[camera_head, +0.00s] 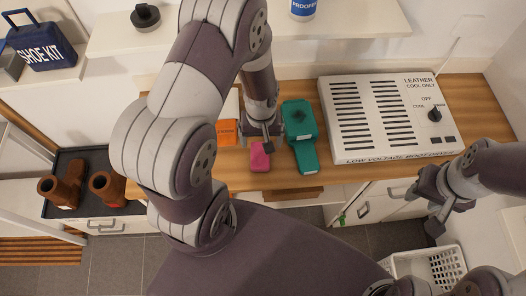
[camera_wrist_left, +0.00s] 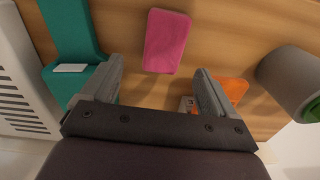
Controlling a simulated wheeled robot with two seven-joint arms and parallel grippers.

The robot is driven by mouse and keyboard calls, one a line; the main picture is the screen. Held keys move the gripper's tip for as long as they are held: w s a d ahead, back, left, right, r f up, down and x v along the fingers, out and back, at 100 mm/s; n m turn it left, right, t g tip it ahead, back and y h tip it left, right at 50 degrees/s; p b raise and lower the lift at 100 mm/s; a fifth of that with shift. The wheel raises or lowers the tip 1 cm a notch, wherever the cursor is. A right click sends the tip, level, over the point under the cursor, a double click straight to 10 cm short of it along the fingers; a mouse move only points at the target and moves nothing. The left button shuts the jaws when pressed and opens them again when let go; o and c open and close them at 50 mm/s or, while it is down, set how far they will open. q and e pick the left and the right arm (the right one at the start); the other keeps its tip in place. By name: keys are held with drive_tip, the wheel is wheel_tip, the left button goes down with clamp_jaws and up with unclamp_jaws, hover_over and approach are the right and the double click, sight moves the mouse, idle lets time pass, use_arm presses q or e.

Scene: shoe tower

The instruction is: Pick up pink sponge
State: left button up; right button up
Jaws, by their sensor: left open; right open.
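The pink sponge (camera_head: 260,157) lies on the wooden counter near its front edge. In the left wrist view the sponge (camera_wrist_left: 167,41) lies on the wood beyond the fingertips, roughly between their lines and apart from them. My left gripper (camera_head: 264,136) is above the counter just behind the sponge; its two fingers (camera_wrist_left: 158,72) are spread with nothing between them. My right gripper (camera_head: 436,207) is at the right, in front of the counter, away from the sponge, and holds nothing that I can see.
A teal tool (camera_head: 307,155) lies close to the right of the sponge. An orange item (camera_head: 228,132) is left of the gripper. A white leather-cooling box (camera_head: 383,115) fills the counter's right part. A black tray (camera_head: 61,208) holds brown boots at left. A white basket (camera_head: 434,262) stands below right.

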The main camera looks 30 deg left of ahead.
sight(260, 154)
use_arm(q)
drive_tip(key=s+f, duration=0.1)
drive_tip(key=f, duration=0.2)
drive_tip(key=shift+s+f, duration=0.1)
drive_tip(key=shift+s, duration=0.3)
drive_tip(key=f, duration=0.2)
drive_tip(key=w+f, duration=0.1)
drive_tip(key=shift+f, duration=0.4)
drive_tip(key=shift+s, duration=0.15)
drive_tip(key=shift+s+r, duration=0.1)
drive_tip(key=shift+s, duration=0.05)
drive_tip(key=c, duration=1)
use_arm(e)
drive_tip(key=shift+s+r, duration=0.35)
drive_tip(key=shift+s, duration=0.3)
